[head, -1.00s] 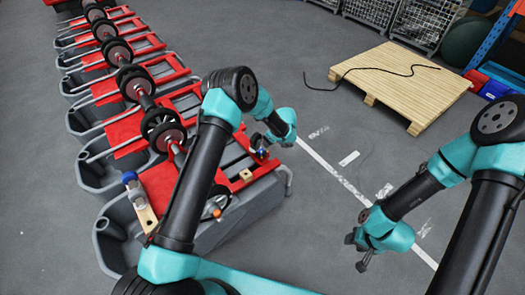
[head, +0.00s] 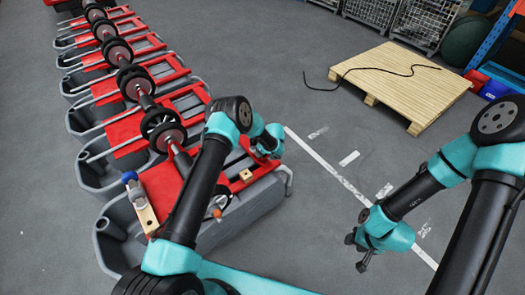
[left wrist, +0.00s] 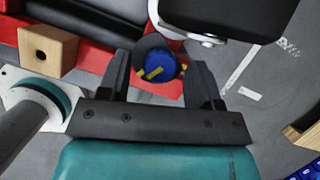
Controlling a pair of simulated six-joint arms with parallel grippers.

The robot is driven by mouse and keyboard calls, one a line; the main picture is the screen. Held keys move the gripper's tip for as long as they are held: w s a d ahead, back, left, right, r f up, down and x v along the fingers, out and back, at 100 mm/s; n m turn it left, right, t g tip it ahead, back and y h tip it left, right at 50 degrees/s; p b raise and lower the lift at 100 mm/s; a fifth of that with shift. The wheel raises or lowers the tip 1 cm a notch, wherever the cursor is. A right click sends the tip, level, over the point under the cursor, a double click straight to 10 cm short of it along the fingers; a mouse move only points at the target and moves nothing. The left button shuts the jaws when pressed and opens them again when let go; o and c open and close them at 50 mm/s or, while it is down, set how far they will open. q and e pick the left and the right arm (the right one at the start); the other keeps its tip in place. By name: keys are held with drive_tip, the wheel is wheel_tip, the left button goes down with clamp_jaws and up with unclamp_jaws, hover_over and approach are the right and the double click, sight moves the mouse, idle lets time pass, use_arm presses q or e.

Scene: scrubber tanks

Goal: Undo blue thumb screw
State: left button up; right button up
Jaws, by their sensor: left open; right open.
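The blue thumb screw (left wrist: 158,66) has yellow marks and shows in the left wrist view between the fingers of my left gripper (left wrist: 163,82). The fingers are open on either side of it, with gaps visible. In the head view my left gripper and forearm mostly hide this spot, at the right end of the nearest red-topped tank. My right gripper (head: 356,252) is open and empty above the grey floor, right of the tank.
A wooden block (left wrist: 47,50) stands left of the screw; it also shows in the head view (head: 246,175). A blue-topped fitting (head: 130,178) is at the tank's left end. Several tanks stretch behind. A wooden pallet (head: 400,85) with a black cable lies at the back right.

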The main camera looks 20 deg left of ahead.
use_arm(q)
drive_tip(key=c, duration=0.9)
drive_tip(key=shift+c, duration=0.2)
drive_tip(key=shift+n, duration=0.4)
drive_tip(key=shift+w+n+g, duration=0.1)
drive_tip(key=shift+n+g, duration=0.5)
drive_tip(key=shift+n, duration=0.75)
drive_tip(key=shift+w+n+g, duration=0.1)
drive_tip(key=shift+n+g, duration=0.5)
drive_tip(key=shift+n, duration=0.75)
drive_tip(key=o, duration=0.9)
drive_tip(key=shift+o, duration=0.2)
drive_tip(key=shift+m, duration=0.3)
